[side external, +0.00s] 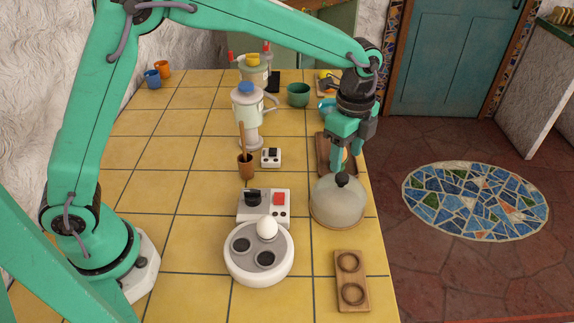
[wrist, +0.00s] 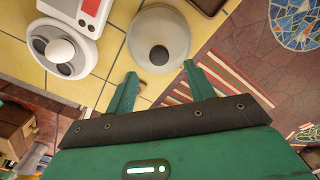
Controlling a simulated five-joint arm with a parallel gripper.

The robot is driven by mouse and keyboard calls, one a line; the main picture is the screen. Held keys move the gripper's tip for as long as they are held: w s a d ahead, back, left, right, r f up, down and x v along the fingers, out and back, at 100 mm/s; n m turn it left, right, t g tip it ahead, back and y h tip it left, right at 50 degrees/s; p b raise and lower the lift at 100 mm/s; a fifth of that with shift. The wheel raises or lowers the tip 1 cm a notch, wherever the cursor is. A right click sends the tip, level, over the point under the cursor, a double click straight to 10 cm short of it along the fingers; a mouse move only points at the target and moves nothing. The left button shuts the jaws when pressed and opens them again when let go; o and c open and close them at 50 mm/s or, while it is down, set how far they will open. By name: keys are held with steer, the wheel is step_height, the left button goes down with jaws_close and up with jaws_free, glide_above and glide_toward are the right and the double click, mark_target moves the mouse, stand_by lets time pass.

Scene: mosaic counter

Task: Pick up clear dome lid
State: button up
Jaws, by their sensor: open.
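The clear dome lid (side external: 338,203) is a cloudy, see-through dome with a dark knob on top, standing near the right edge of the yellow tiled counter. It also shows in the wrist view (wrist: 172,28), at the top middle, with its dark knob facing the camera. My gripper (side external: 340,168) is above the lid, close to the knob. In the wrist view the two green fingers of my gripper (wrist: 159,70) are spread apart, and the knob appears just beyond the gap between them. Whether a finger touches the knob is not clear.
Left of the lid are a control box with a red button (side external: 280,198) and a round white egg cooker (side external: 240,270) with a white egg. A wooden holder with two rings (side external: 351,301) lies in front. A brown tray (side external: 323,150) is behind. The counter edge is close on the right.

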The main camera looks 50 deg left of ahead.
mark_target(342, 176)
steer(key=shift+f, duration=0.25)
steer(key=shift+s+f, duration=0.1)
steer(key=shift+f, duration=2.45)
jaws_close()
